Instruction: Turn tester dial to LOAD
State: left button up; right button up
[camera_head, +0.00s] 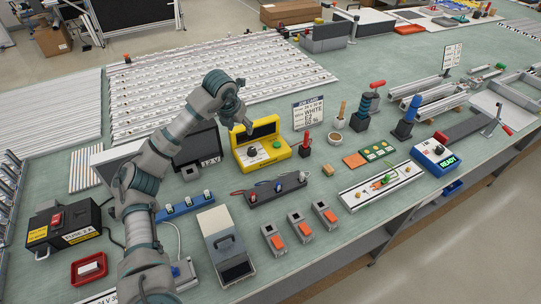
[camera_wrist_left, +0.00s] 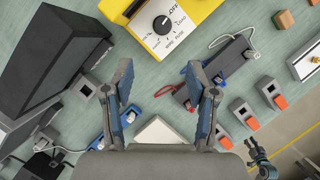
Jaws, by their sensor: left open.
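The tester is a yellow case (camera_head: 279,152) with a white dial face and a dark round knob (camera_head: 252,152), standing mid-table in the head view. In the left wrist view the tester (camera_wrist_left: 145,32) is at the top, with its knob (camera_wrist_left: 162,24) fully visible. The knob's light mark seems to point up and right, toward the OFF lettering; the exact setting is hard to read. My left gripper (camera_head: 248,129) is above the tester, apart from the knob. Its two blue-padded fingers (camera_wrist_left: 161,66) are spread wide and empty. My right gripper (camera_wrist_left: 262,160) seems to show small at lower right.
A black box marked 12 V (camera_head: 199,147) stands left of the tester. A dark block with several terminals (camera_head: 276,190) lies in front. Three grey-orange blocks (camera_head: 299,228) stand nearer the front edge. A red-handled tool (camera_head: 305,143) stands close to its right.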

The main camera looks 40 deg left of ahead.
pick_arm(q)
jog(key=b, duration=0.2)
send_near(251, 149)
jog(key=f, duration=0.1)
jog(key=w+f, duration=0.1)
jog(key=shift+d+f, duration=0.3)
jog(key=shift+d, duration=0.1)
jog(key=x, duration=0.3)
jog(key=a+x, duration=0.1)
jog(key=x, duration=0.3)
jog(key=shift+a+b, duration=0.15)
jog(key=shift+b, duration=0.15)
jog(key=shift+d+r, duration=0.25)
jog(key=shift+d, duration=0.25)
jog(key=c, duration=0.4)
grip_shut()
jog(key=shift+s+a, duration=0.1)
jog(key=shift+a, duration=0.15)
pick_arm(e)
notch_tip(251, 149, up, 8)
jog(key=s, duration=0.1)
jog(key=shift+d, duration=0.25)
